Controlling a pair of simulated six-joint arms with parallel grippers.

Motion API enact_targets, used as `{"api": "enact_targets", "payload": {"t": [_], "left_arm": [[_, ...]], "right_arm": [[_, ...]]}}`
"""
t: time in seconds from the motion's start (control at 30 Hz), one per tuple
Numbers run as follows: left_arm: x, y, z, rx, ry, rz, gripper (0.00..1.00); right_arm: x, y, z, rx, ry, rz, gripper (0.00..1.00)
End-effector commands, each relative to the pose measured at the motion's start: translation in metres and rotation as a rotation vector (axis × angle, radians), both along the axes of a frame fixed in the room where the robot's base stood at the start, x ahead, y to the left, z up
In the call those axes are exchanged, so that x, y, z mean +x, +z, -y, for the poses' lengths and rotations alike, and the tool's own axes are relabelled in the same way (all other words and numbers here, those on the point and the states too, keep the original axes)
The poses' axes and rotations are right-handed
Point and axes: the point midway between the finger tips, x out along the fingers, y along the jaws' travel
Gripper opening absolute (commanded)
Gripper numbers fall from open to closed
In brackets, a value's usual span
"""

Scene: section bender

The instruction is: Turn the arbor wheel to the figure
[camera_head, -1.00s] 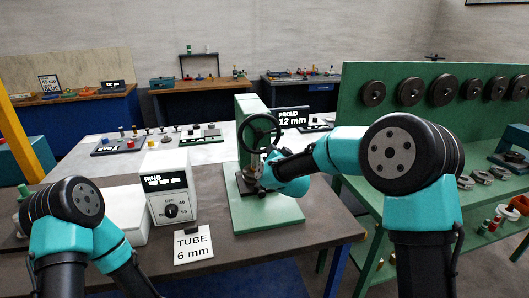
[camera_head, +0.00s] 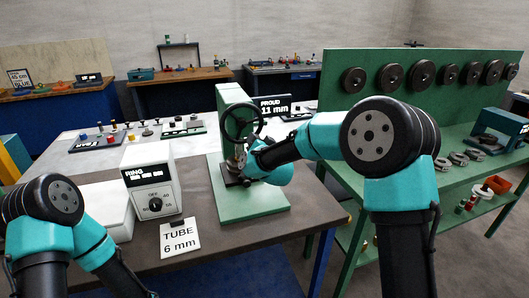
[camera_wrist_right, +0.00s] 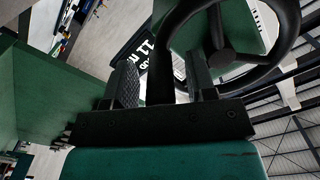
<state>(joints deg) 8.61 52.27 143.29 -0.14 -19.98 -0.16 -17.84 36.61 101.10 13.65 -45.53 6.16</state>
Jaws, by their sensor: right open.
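The green press (camera_head: 232,100) stands on a green base plate (camera_head: 225,203) on the bench. Its black arbor wheel (camera_head: 257,109) faces me at the front of the column. The display (camera_head: 276,107) behind it reads "PROUD 11 mm". A white card (camera_head: 179,238) reads "TUBE 6 mm". My right gripper (camera_wrist_right: 166,80) is open at the wheel. In the right wrist view the wheel's rim (camera_wrist_right: 287,45) curves down and passes between or just behind the fingers; contact is unclear. In the head view my right wrist covers the fingers. My left gripper is outside the frame.
A white box labelled RING (camera_head: 152,190) with a dial stands left of the press. A green rack (camera_head: 335,90) with several dark discs is on the right. The bench front right of the card is clear.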

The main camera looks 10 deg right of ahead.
Motion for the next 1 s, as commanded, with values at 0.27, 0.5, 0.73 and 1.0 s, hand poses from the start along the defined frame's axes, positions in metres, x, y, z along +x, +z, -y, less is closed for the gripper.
{"api": "enact_targets", "payload": {"t": [0.27, 0.5, 0.73, 1.0], "left_arm": [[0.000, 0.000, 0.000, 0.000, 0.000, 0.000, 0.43], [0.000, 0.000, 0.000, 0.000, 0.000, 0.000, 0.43], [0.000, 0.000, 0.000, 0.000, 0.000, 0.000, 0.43], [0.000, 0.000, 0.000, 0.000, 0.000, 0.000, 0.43]], "right_arm": [[-0.030, 0.000, 0.004, -0.001, 0.002, -0.001, 0.51], [-0.073, 0.001, 0.011, 0.000, 0.002, -0.001, 0.51], [-0.117, 0.001, 0.017, 0.000, 0.002, -0.001, 0.51], [-0.159, 0.000, 0.024, 0.000, 0.001, -0.001, 0.51]]}}
